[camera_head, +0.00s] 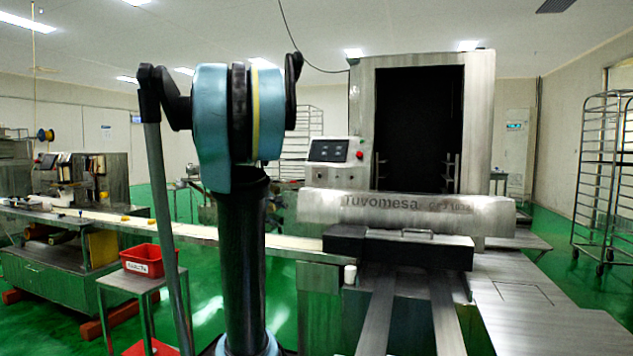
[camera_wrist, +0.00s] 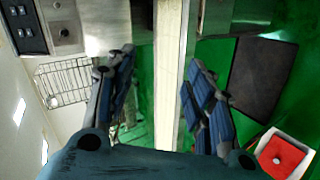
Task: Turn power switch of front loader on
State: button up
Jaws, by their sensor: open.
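The steel machine marked Tuvomesa (camera_head: 405,207) stands ahead on the right. Its control panel (camera_head: 335,150) is a pale box with a dark face and small controls, left of the tall dark opening. A red button (camera_head: 360,155) sits at its right side. The wrist view shows a dark panel with small rocker-like controls (camera_wrist: 24,27) at the upper left corner, turned sideways, and a round knob (camera_wrist: 64,32) beside it. I cannot tell which control is the power switch. My gripper (camera_wrist: 160,72) is open and empty, apart from the panel. In the head view I cannot make out its fingers.
A long conveyor belt (camera_head: 200,229) runs left from the machine; it also passes between my fingers in the wrist view (camera_wrist: 172,70). A red bin (camera_head: 142,260) sits on a small stand at left. Wire racks (camera_head: 603,180) stand at right. Green floor shows between.

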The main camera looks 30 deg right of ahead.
jog(key=w+d+r+n+t+h, duration=0.2)
jog(key=w+d+r+n+h, duration=0.35)
jog(key=w+d, duration=1)
jog(key=n+t+y, duration=0.1)
jog(key=n+t, duration=0.2)
jog(key=n, duration=0.4)
send_near(319, 176)
jog(key=x, duration=0.8)
jog(key=shift+w+f, duration=0.15)
jog(key=shift+w, duration=0.1)
jog(key=shift+d+m, duration=0.1)
jog(key=shift+m, duration=0.15)
jog(key=c, duration=1.1)
